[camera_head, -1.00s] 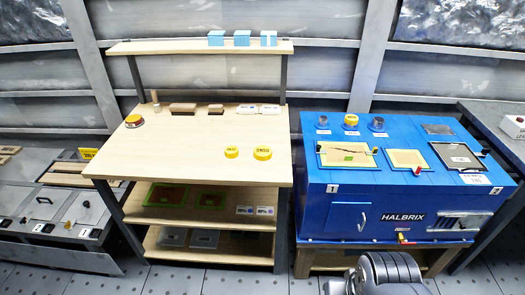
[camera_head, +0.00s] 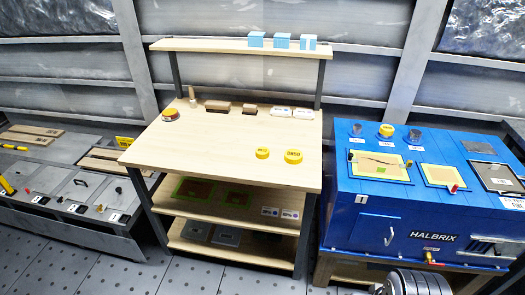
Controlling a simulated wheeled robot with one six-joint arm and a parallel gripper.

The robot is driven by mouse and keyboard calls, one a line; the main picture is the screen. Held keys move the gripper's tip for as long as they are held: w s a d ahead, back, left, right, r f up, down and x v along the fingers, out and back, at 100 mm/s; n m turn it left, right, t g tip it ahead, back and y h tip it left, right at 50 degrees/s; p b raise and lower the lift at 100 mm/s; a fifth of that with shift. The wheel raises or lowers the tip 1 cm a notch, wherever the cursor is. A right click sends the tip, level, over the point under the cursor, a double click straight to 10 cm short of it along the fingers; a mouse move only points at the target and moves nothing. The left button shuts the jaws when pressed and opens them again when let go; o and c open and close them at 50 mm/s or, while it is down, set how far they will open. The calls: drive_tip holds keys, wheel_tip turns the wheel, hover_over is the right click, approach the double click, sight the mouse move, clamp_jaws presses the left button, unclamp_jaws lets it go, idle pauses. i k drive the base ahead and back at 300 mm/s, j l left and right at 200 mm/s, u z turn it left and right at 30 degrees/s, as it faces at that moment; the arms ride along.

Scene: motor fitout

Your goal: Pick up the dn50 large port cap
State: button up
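Two round yellow caps lie on the wooden workbench top (camera_head: 205,150), toward its front right. The right, larger cap (camera_head: 293,157) looks like the dn50 large port cap; its dark print is too small to read surely. The smaller yellow cap (camera_head: 262,153) lies just to its left, with a small gap between them. Both lie flat with clear wood around them. A grey rounded part of my arm shows at the bottom edge, in front of the blue machine. My gripper's fingers are not in view.
Along the bench's back stand an orange-topped round item (camera_head: 170,115), brown blocks (camera_head: 218,106) and white labelled pieces (camera_head: 281,111). The blue Halbrix machine (camera_head: 390,235) stands close at the right, with another yellow cap (camera_head: 386,131) on top. A grey cabinet (camera_head: 70,215) stands left.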

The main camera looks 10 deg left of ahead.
sight(293, 156)
drive_tip(key=i+j+z, duration=0.35)
drive_tip(key=i+j, duration=0.25)
drive_tip(key=j, duration=0.15)
drive_tip(key=i+j+z, duration=0.2)
drive_tip(key=j, duration=0.2)
